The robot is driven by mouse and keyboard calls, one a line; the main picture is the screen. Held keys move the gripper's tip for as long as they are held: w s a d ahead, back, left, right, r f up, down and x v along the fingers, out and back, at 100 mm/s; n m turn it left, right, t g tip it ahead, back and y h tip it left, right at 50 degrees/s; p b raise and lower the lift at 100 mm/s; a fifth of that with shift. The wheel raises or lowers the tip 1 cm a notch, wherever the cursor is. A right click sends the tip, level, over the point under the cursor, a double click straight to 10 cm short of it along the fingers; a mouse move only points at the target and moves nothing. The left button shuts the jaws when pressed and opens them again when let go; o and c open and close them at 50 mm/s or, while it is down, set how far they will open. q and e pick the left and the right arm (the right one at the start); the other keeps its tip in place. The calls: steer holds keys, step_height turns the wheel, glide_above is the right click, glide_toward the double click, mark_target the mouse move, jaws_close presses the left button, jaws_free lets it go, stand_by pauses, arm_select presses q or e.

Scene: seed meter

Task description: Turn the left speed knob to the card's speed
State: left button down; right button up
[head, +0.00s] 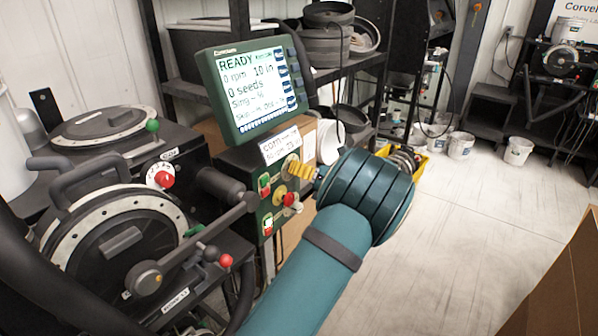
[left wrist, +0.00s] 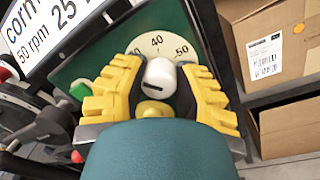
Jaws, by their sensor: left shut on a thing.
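The left speed knob (left wrist: 160,72) is white with a short dark mark. In the left wrist view it stands in front of a pale dial (left wrist: 178,32) where 40 and 50 can be read. My left gripper (head: 302,171) has its yellow fingers on both sides of the knob and is shut on it; the fingers also show in the left wrist view (left wrist: 158,85). I cannot tell which number the knob points at. The card (left wrist: 50,30) reads corn, 50 rpm and 25; it also shows in the head view (head: 280,146). My right gripper is not in view.
A screen (head: 254,88) above the card reads READY, 0 rpm, 10 in, 0 seeds. Open floor (head: 430,235) lies to the right.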

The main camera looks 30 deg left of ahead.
arm_select(q)
steer(key=m, duration=0.3)
steer(key=m+p, duration=0.1)
steer(key=m, duration=0.3)
steer(key=shift+t, duration=0.3)
steer(key=m+p, duration=0.1)
steer(key=m, duration=0.1)
steer(key=shift+m, duration=0.4)
steer(key=m+p, duration=0.1)
steer(key=m, duration=0.3)
steer(key=shift+r+t, duration=0.1)
steer(key=shift+t, duration=0.2)
steer(key=m+p, duration=0.3)
steer(key=m, duration=0.2)
steer(key=shift+s+m+t+p, duration=0.1)
steer(key=shift+m+t+p, duration=0.2)
steer(key=shift+m+p, duration=0.1)
steer(key=m+p, duration=0.2)
steer(key=m, duration=0.3)
steer(key=shift+p, duration=0.4)
